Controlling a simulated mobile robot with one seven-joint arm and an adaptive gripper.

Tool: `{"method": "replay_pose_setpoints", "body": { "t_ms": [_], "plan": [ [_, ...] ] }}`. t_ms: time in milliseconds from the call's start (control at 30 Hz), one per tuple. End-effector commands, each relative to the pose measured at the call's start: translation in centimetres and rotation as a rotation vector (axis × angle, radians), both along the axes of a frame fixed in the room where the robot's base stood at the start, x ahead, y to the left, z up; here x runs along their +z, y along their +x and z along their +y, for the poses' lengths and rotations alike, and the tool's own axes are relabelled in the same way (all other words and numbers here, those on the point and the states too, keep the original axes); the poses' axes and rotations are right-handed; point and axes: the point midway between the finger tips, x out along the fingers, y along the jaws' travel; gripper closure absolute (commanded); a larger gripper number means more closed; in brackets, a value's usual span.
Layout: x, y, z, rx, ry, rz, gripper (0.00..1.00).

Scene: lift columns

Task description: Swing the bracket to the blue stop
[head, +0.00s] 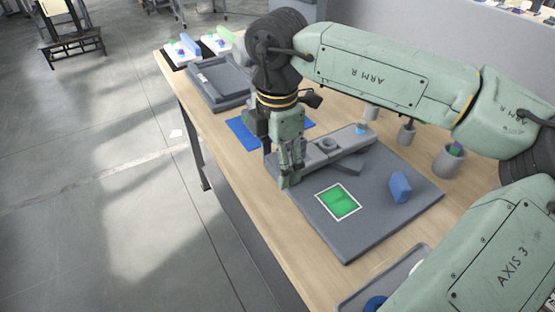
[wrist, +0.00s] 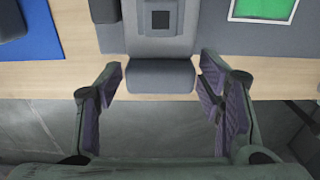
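The bracket is a long grey bar (head: 335,146) lying across the back left of a grey board (head: 350,240). A small blue spot shows near its far right end. Its near end (wrist: 160,78) shows between my fingers in the wrist view, with a gap on both sides. My gripper (head: 289,178) is open at that end, pointing down; it also shows in the wrist view (wrist: 160,85). The blue stop (head: 400,187) stands upright on the right part of the board, apart from the bracket. My gripper hides part of the bracket's near end in the head view.
A green rectangle with a white border (head: 339,202) lies flat on the board between bracket and stop. A blue mat (head: 240,133) and a grey tray (head: 218,88) lie to the left. Grey cups (head: 447,160) stand behind the board. Another tray (head: 385,285) is at the front.

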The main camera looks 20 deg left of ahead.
Motion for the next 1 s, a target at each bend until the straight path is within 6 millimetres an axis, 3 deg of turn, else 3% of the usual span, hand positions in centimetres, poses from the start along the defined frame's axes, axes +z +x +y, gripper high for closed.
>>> {"method": "replay_pose_setpoints", "body": {
  "t_ms": [867,1000],
  "plan": [
    [0.04,0.03,0.0,-0.001,0.001,-0.001,1.0],
    [0.01,0.02,0.01,0.003,0.001,-0.001,1.0]
  ]
}}
